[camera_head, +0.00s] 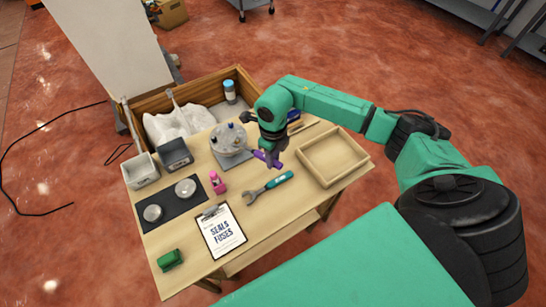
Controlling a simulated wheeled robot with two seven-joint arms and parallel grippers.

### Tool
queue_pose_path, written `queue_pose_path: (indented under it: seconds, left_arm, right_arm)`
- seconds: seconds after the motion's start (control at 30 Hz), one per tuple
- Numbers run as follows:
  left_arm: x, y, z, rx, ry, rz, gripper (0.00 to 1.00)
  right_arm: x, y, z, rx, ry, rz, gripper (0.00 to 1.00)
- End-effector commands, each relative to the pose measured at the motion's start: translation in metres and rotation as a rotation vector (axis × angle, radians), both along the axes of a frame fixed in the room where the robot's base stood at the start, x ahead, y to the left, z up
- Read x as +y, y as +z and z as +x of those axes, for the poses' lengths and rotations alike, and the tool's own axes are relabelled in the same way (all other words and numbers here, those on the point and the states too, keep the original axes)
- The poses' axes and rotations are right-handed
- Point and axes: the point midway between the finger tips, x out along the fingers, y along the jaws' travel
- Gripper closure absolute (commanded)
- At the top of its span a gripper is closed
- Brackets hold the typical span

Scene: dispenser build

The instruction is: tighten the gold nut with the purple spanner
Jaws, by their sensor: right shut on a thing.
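My right gripper (274,157) reaches in over the table from the right and points down. It is shut on the purple spanner (264,157), which sticks out to the left toward the round grey dispenser part (228,140). That part stands on a grey base and has small dark blue pieces on top. I cannot tell whether the spanner touches it. I cannot make out the gold nut; it is too small or hidden. My left gripper is not in view.
A teal-handled spanner (269,186) lies in front of the gripper. An empty wooden tray (304,164) is at right. A clipboard (222,233), pink item (217,183), green block (169,260) and black mat (172,212) lie nearer. A wooden crate (242,79) stands behind.

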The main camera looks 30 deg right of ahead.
Motion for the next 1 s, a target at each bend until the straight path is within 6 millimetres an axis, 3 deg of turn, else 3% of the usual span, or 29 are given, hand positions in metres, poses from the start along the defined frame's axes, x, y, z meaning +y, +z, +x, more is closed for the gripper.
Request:
queue_pose_path:
  seconds: [0.47,1.0]
  left_arm:
    - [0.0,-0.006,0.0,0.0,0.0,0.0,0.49]
    - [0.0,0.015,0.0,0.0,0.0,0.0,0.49]
  right_arm:
    - [-0.007,0.001,0.004,-0.002,0.061,0.0,1.0]
    - [-0.007,0.034,0.005,-0.003,0.059,-0.001,1.0]
